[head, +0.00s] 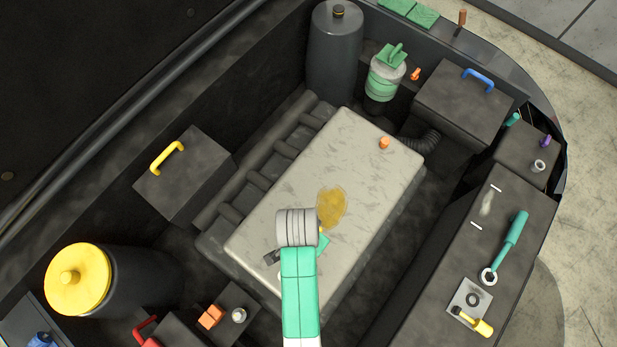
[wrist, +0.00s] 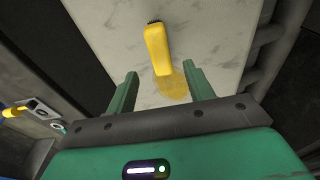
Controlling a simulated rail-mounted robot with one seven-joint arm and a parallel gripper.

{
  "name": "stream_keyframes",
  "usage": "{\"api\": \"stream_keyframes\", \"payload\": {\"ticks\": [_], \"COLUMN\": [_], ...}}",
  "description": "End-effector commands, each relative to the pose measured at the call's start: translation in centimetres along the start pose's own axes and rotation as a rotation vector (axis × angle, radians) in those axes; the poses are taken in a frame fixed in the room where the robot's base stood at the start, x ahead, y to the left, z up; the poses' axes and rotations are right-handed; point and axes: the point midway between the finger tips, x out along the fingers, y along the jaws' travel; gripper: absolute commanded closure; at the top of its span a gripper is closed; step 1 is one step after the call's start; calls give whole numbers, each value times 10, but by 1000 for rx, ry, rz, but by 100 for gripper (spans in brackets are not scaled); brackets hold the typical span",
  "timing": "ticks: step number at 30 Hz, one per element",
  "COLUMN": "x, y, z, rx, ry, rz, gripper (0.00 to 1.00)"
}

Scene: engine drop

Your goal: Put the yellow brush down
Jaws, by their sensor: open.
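The yellow brush (wrist: 157,48) lies on the pale engine cover (wrist: 205,40) in the wrist view, its dark bristles pointing away from me. Its near end is beside a yellow-brown stain (wrist: 172,88), which also shows in the head view (head: 331,207). My gripper (wrist: 161,74) is open, with its two green fingers apart on either side of the brush's near end; I see no contact. In the head view, my arm covers most of the gripper, and I cannot make out the brush there.
An orange cap (head: 384,143) sits on the engine cover's far end. A yellow-handled tool (head: 480,326) and a teal wrench (head: 511,240) lie on the right-hand ledge. Boxes with yellow (head: 167,158) and blue (head: 479,78) handles flank the cover. Much of the cover is clear.

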Motion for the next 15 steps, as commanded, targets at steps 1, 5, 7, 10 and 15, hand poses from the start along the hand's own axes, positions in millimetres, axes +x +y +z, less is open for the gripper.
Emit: {"api": "stream_keyframes", "payload": {"ticks": [1,5,7,10,15], "x": [-10,-22,-25,-25,-25], "y": [0,0,0,0,0], "z": [0,0,0,0,0], "rx": [0,-1,-1,-1,-1], "ry": [1,0,0,0,0], "rz": [-1,0,0,0,0], "gripper": [48,48,48,48,48]}}
